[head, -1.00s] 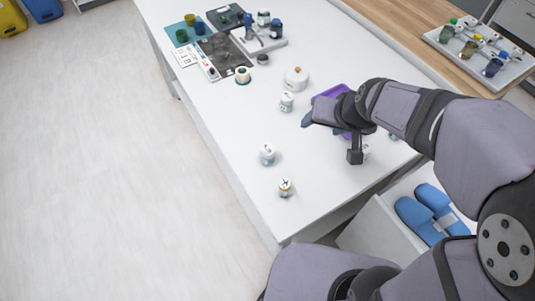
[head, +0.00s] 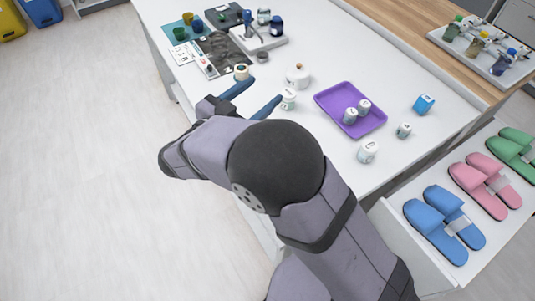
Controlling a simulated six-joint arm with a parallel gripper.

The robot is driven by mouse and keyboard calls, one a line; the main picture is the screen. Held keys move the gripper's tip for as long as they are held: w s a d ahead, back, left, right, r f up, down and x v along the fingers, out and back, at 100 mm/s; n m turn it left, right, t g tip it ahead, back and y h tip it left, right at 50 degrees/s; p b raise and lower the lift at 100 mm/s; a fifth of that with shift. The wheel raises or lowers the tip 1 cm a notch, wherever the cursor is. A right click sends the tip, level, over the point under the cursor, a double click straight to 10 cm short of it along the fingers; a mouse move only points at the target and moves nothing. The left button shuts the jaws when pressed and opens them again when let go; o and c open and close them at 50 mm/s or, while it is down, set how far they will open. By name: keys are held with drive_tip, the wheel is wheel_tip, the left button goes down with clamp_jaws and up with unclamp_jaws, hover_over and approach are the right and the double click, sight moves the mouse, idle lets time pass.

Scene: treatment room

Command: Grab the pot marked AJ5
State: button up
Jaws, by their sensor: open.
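Several small pots with white lids stand on the white table; their marks are too small to read, so I cannot tell which is AJ5. One pot (head: 288,99) stands just right of my gripper (head: 266,90). Two pots, one nearer (head: 350,116) and one farther (head: 364,105), are in the purple tray (head: 330,97). Another pot (head: 367,152) and a smaller one (head: 403,131) stand on the table near the tray. My gripper is open, its blue fingers spread with nothing seen between them. My arm hides the table's near left part.
A white knobbed container (head: 297,77) and a tape roll (head: 241,71) are beyond my gripper. A blue cube (head: 424,104) lies right of the tray. Bottles and cups crowd the far end. Blue slippers (head: 444,225) lie on a lower shelf at the right.

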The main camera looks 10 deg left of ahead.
drive_tip(key=s+f+h, duration=0.2)
drive_tip(key=s+h, duration=0.2)
drive_tip(key=s, duration=0.5)
drive_tip(key=shift+m+g, duration=0.3)
drive_tip(key=shift+m, duration=0.1)
drive_tip(key=f, duration=0.8)
drive_tip(key=w+d+f, duration=0.1)
drive_tip(key=f, duration=0.3)
drive_tip(key=shift+w+f, duration=0.1)
drive_tip(key=shift+f, duration=0.3)
drive_tip(key=shift+p+x, duration=1.25)
drive_tip(key=shift+x, duration=1.8)
drive_tip(key=shift+w+d, duration=0.4)
drive_tip(key=shift+w, duration=0.05)
drive_tip(key=shift+f, duration=0.1)
drive_tip(key=c, duration=1.1)
